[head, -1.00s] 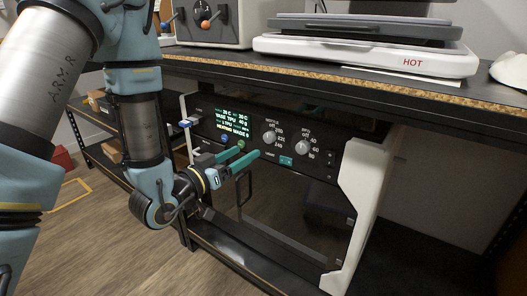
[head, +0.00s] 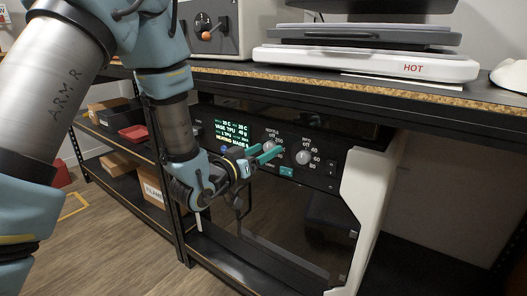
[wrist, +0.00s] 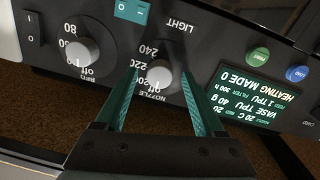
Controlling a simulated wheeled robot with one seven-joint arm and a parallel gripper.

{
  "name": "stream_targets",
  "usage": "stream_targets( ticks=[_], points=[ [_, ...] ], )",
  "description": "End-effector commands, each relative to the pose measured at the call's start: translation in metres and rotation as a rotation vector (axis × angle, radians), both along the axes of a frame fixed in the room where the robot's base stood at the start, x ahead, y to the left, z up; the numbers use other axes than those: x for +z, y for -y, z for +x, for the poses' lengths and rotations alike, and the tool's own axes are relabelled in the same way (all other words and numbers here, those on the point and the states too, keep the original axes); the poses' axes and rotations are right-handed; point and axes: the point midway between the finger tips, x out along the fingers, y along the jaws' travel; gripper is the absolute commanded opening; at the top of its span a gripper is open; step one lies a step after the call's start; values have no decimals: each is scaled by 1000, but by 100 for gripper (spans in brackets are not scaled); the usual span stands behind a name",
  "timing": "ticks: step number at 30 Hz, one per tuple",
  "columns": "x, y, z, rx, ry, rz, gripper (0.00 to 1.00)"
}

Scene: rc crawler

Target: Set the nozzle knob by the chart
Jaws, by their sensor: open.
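The pale round nozzle knob (wrist: 159,77) is on the dark front panel, with "off", 220 and 240 printed around it. The wrist view shows it upside down. My gripper (wrist: 161,74) is open, with one green finger on each side of the knob. I cannot tell whether the fingers touch it. In the head view my gripper (head: 273,152) is at the panel and partly hides the nozzle knob (head: 268,145). The lit display (wrist: 256,98) reads "VASE TPU" and "HEATING MADE 0". I cannot make out a chart in these views.
A second knob (head: 303,157), marked 40 to 80, sits right of the nozzle knob. A rocker switch (wrist: 30,27), a teal tag (wrist: 131,11), a green button (wrist: 258,55) and a blue button (wrist: 298,73) are nearby. The wooden bench edge (head: 330,85) overhangs the panel.

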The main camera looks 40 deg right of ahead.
Motion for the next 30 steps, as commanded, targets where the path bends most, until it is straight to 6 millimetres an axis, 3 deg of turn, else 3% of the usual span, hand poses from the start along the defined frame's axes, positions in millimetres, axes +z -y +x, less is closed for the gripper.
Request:
stream_targets(
  ticks=[2, 21, 30],
  points=[
    [0, 0, 0, 0, 0, 0, 71],
    [0, 0, 0, 0, 0, 0, 0],
    [0, 0, 0, 0, 10, 2, 0]
  ],
)
